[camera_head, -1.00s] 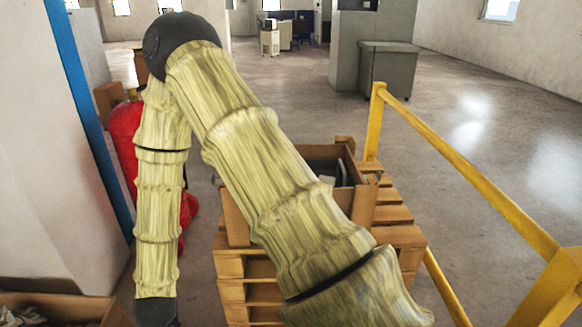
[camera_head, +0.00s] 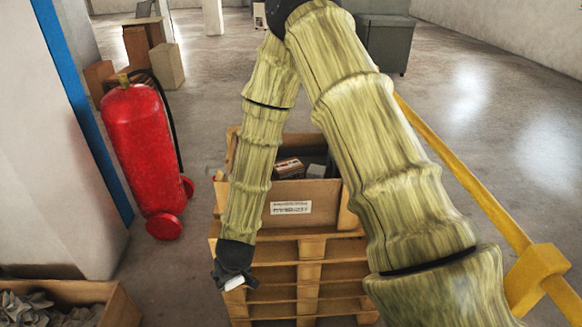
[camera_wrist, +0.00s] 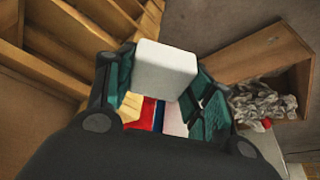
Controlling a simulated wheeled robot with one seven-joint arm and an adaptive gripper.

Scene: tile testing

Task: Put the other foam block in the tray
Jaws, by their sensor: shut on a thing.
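My gripper (camera_head: 232,284) hangs low in front of the pallet in the head view. It is shut on a white foam block (camera_wrist: 165,70), which sits between the green finger pads in the wrist view. The block's end also shows below the dark gripper in the head view (camera_head: 235,283). No tray can be made out for certain in either view. Strips of yellow, red, blue and white show between the fingers beyond the block; I cannot tell what they belong to.
A wooden pallet (camera_head: 310,272) bears a cardboard box (camera_head: 325,190) with items inside. A red fire extinguisher (camera_head: 140,150) stands left. A box of crumpled grey paper (camera_head: 108,300) is at lower left. A yellow rail (camera_head: 460,185) runs along the right.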

